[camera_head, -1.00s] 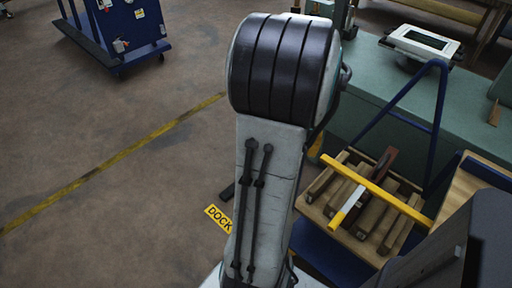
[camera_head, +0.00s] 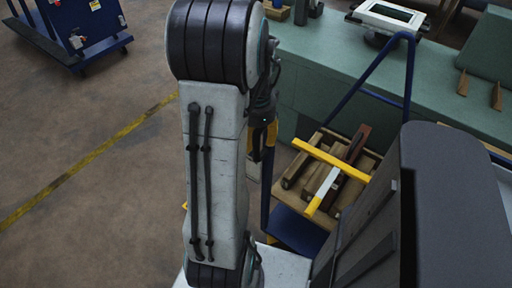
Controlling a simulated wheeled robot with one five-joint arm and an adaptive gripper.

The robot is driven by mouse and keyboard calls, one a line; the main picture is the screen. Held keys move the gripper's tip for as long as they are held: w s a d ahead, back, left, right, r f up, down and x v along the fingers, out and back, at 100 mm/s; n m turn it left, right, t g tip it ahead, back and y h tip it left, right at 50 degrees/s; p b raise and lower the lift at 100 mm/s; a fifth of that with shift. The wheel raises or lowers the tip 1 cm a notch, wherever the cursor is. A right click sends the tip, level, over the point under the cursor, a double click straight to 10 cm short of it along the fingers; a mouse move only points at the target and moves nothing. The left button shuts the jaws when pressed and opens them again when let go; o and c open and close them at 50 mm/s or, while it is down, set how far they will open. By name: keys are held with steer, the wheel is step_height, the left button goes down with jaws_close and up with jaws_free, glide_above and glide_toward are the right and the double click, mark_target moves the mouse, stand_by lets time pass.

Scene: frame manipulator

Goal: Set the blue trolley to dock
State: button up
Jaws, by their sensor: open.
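A blue trolley with a tall bent tube handle (camera_head: 411,85) stands at the right, beside the green bench. Its blue deck (camera_head: 297,232) carries an open wooden tray (camera_head: 283,195) of wood pieces, with a yellow bar lying across it. My gripper (camera_head: 262,155), black and yellow, hangs behind my arm, left of the trolley and apart from the tray in the picture. It is open and looks empty; my arm partly hides it. A sliver of the yellow DOCK floor sign (camera_head: 185,206) shows left of my arm; the rest is hidden.
A second blue wheeled unit (camera_head: 85,30) stands at the upper left. A yellow floor line (camera_head: 90,158) crosses the bare floor on the left. The green bench (camera_head: 325,55) runs behind the trolley, with a white device (camera_head: 388,15) on it.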

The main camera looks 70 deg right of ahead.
mark_target(257, 148)
steer(key=shift+f, duration=1.75)
jaws_close()
